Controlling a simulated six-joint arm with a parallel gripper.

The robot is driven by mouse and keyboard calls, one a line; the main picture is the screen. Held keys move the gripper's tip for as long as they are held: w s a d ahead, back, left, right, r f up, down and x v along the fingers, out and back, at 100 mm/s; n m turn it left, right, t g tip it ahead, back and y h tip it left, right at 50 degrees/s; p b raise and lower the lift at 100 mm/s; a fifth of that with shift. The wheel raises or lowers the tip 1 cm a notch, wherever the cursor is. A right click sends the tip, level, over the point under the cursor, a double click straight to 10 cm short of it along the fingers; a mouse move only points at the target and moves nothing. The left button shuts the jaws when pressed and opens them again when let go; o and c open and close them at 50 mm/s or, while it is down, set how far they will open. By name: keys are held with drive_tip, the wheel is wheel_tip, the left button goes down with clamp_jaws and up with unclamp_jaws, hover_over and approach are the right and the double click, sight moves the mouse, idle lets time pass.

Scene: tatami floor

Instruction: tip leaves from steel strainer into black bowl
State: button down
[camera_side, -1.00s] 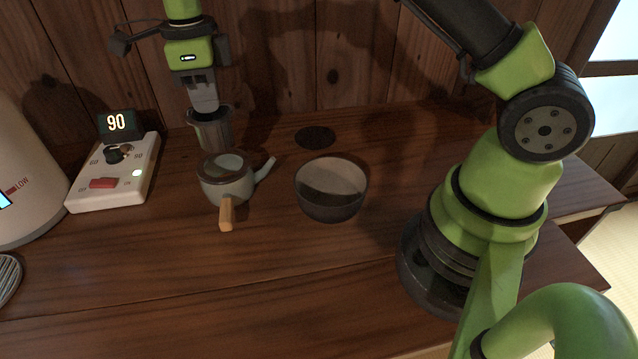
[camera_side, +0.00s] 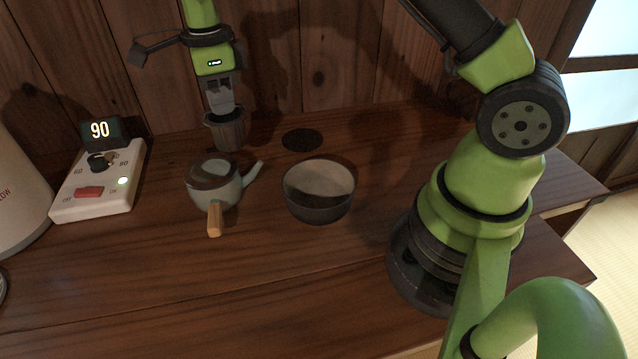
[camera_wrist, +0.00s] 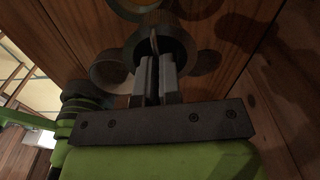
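The steel strainer (camera_side: 229,135) is a dark grey, upright cup shape behind the teapot in the side view. My gripper (camera_side: 222,108) points down and is shut on its rim. In the wrist view, my gripper (camera_wrist: 156,75) has its fingers close together at the wall of the strainer (camera_wrist: 178,38). Leaves inside cannot be made out. The black bowl (camera_side: 318,208) stands upright on the wooden counter, to the right of the strainer and nearer the camera, apart from it. Its inside looks lighter and empty.
A dark round patch (camera_side: 302,139) lies behind the bowl. A control box (camera_side: 98,183) reading 90 and a pale kettle (camera_side: 18,190) are at left. The front counter is clear.

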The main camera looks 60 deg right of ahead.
drive_tip(key=s+d+f+n, duration=0.2)
drive_tip(key=s+d+n, duration=0.1)
drive_tip(key=s+d, duration=0.4)
drive_tip(key=s+d+f+n, duration=0.3)
drive_tip(key=s+d+n, duration=0.1)
drive_tip(key=s+d, duration=0.3)
drive_tip(key=s, duration=0.2)
drive_tip(key=shift+s+d+f, duration=0.2)
drive_tip(key=shift+s+d, duration=0.2)
drive_tip(key=shift+a, duration=0.1)
drive_tip(key=a+r+h, duration=0.2)
drive_tip(key=a+h, duration=0.8)
drive_tip(key=h, duration=0.1)
drive_tip(key=shift+a+r, duration=0.2)
drive_tip(key=shift+a, duration=0.2)
drive_tip(key=shift+a+f+h, duration=0.25)
drive_tip(key=shift+f+h, duration=0.5)
drive_tip(key=shift+h, duration=0.05)
drive_tip(key=shift+a+f+h, duration=0.1)
drive_tip(key=shift+a+h, duration=0.25)
drive_tip(key=shift+h, duration=0.55)
